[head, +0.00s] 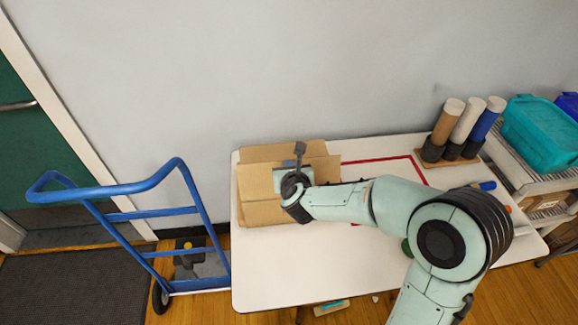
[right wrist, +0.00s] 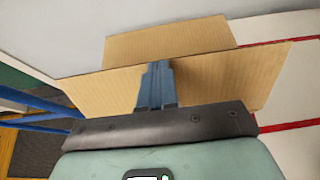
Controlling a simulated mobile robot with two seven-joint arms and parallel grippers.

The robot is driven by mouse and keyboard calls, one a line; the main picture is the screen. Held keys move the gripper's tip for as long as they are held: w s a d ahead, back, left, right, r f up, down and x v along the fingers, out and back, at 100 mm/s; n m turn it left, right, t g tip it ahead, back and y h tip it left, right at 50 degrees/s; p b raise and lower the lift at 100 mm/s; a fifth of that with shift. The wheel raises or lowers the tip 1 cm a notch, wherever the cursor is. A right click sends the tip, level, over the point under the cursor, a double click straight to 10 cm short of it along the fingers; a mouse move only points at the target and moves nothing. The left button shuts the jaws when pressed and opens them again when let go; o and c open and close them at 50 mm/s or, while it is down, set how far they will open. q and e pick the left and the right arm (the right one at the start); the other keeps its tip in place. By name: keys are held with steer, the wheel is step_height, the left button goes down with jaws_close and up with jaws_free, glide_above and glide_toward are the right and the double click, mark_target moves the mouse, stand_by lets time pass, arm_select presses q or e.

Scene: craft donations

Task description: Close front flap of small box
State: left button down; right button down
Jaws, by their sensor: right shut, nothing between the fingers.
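The small cardboard box (head: 252,181) sits at the left end of the white table. Its top shows as tan panels, with one flap (head: 283,150) spread towards the wall. My right arm covers the box's right front part. My right gripper (head: 300,148) is over the box, its fingers shut and empty. In the right wrist view the shut fingers (right wrist: 157,66) lie in front of a wide cardboard panel (right wrist: 215,77), with another flap (right wrist: 170,38) behind it. I cannot tell whether the fingers touch the panel, or how far the front flap is folded. My left gripper is not in view.
A blue hand truck (head: 150,212) stands left of the white table (head: 290,270). Red tape (head: 376,160) marks an area right of the box. Several tubes (head: 466,122) stand at the back right, beside a shelf with a teal bin (head: 540,130). The table's front left is clear.

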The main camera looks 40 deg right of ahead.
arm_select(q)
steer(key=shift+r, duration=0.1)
